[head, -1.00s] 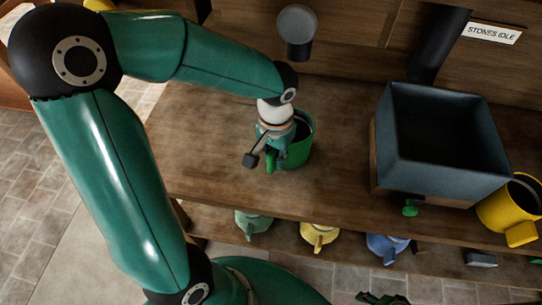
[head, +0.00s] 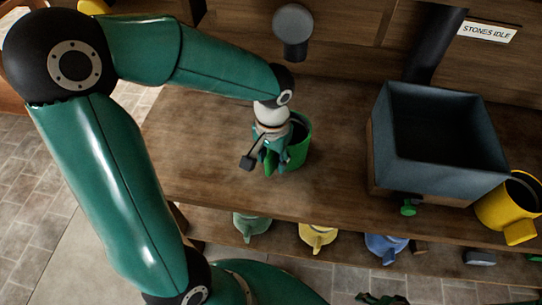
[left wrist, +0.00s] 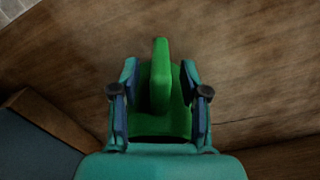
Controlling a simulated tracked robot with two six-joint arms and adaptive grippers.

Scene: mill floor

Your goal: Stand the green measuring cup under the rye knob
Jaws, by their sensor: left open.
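The green measuring cup (head: 301,146) stands upright on the wooden bench, its dark opening facing up. My left gripper (head: 270,162) is at its near left side, open, with a finger on each side of the green handle. In the left wrist view the cup's handle (left wrist: 160,75) rises between the two open fingers (left wrist: 160,100); gaps show beside it. A green knob (head: 408,209) is on the front under the grey hopper (head: 440,185); I cannot read whether it is the rye one. A dark green part (head: 381,299) at the bottom edge may be my right gripper.
A yellow cup (head: 507,205) stands at the right by the hopper. A lower shelf holds green (head: 250,224), yellow (head: 317,234) and blue (head: 385,246) vessels. A grey round-headed post (head: 293,28) stands behind. The bench between cup and hopper is clear.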

